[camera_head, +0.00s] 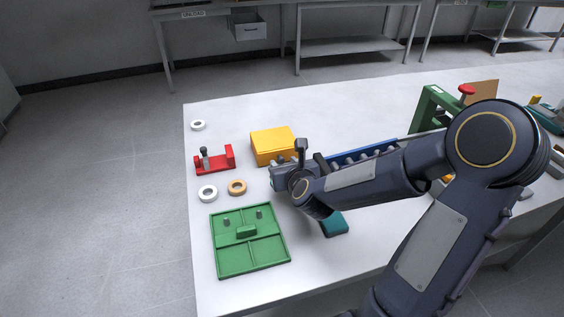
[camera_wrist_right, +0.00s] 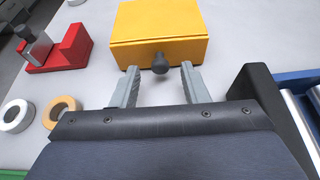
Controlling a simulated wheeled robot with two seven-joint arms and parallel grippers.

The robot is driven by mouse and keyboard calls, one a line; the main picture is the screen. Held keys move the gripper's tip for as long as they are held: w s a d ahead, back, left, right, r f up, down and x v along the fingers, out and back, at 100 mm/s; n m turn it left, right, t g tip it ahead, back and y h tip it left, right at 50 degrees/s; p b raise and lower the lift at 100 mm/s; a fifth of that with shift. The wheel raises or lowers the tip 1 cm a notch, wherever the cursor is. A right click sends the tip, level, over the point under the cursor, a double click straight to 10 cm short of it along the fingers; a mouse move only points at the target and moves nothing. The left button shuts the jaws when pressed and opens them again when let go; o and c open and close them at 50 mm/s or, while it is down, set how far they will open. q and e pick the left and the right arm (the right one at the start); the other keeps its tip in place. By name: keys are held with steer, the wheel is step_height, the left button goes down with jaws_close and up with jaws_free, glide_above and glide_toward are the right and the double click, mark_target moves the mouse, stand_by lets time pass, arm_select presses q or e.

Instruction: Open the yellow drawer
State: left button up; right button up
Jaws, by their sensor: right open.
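The yellow drawer box (camera_head: 273,142) stands on the white table, left of my right arm in the head view. In the right wrist view the yellow drawer box (camera_wrist_right: 160,30) is straight ahead, with a dark round knob (camera_wrist_right: 160,64) on its near face. The drawer front looks closed. My right gripper (camera_head: 289,168) is at the near side of the box. In the wrist view the right gripper (camera_wrist_right: 159,72) is open, its two grey fingers on either side of the knob. Whether they touch it cannot be told. My left gripper is out of view.
A blue roller rack (camera_head: 372,153) and a teal block (camera_head: 334,224) are by my right arm. A green press (camera_head: 428,110) stands further right.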

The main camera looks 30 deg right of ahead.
steer(key=shift+x, duration=0.85)
steer(key=shift+c, duration=0.4)
jaws_close()
